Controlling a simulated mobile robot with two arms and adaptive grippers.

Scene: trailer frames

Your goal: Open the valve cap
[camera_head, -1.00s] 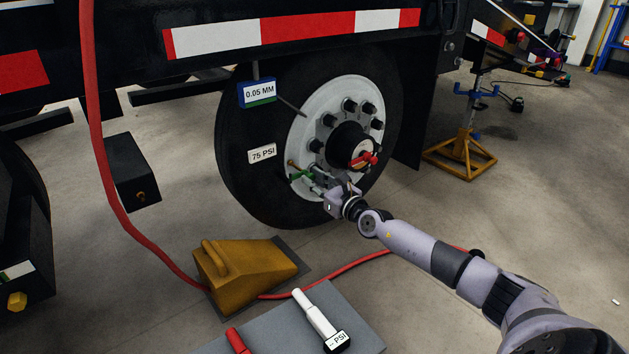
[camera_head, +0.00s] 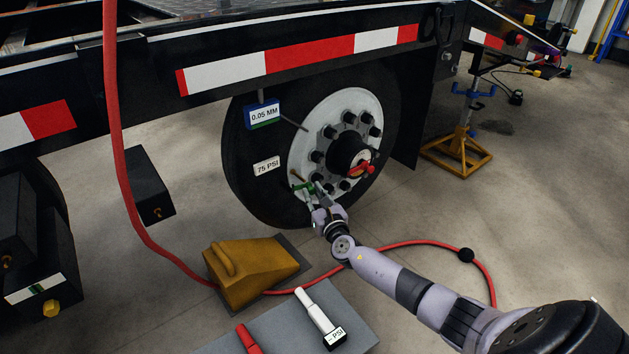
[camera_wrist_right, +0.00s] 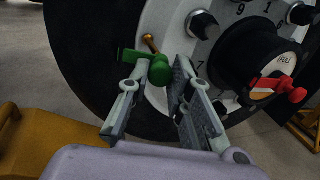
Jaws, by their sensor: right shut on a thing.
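The green valve cap (camera_head: 303,188) is at the lower part of the wheel's white hub, beside the brass valve stem (camera_head: 297,175). In the right wrist view, the green cap (camera_wrist_right: 160,71) has a bar on its left side and lies between the fingertips, just below the brass stem (camera_wrist_right: 150,43). I cannot tell whether the cap and stem touch. My right gripper (camera_head: 313,194) reaches up from the lower right and is shut on the cap. My left gripper is not in view.
The black tire (camera_head: 255,190) carries a 75 PSI label. A red handle (camera_head: 362,168) sticks out of the hub centre. A yellow wheel chock (camera_head: 255,275), a red hose (camera_head: 420,242) and a white PSI gauge (camera_head: 318,314) on a grey mat lie below. A yellow jack stand (camera_head: 458,155) stands right.

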